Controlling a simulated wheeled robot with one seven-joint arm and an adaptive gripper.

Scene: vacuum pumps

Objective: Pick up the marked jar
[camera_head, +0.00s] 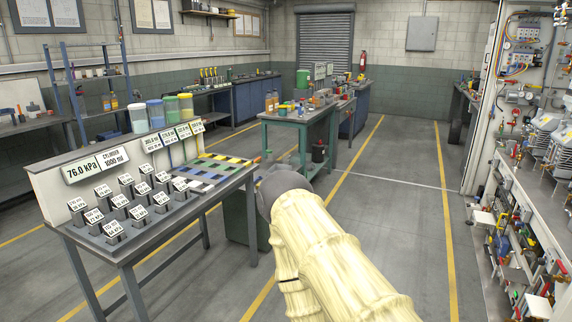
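Several jars stand in a row behind the upright panel of the left workbench: a pale one (137,119), a blue one (156,114), and two green-topped ones (171,108) (186,105). White labels (168,137) with small print hang in front of them. I cannot tell which jar is the marked one. My arm, in a cream sleeve, rises from the lower right and ends in a dark grey rounded part. My gripper is not visible beyond it. The jars stand apart from the arm, to its left.
The left workbench (150,228) carries small labelled blocks (113,229), coloured tiles (208,172) and a sign (95,164) reading 76.0 kPa and CYLINDER 1000 ml. A green table (302,118) stands behind my arm. Equipment racks (540,150) line the right. The floor (400,200) right of centre is clear.

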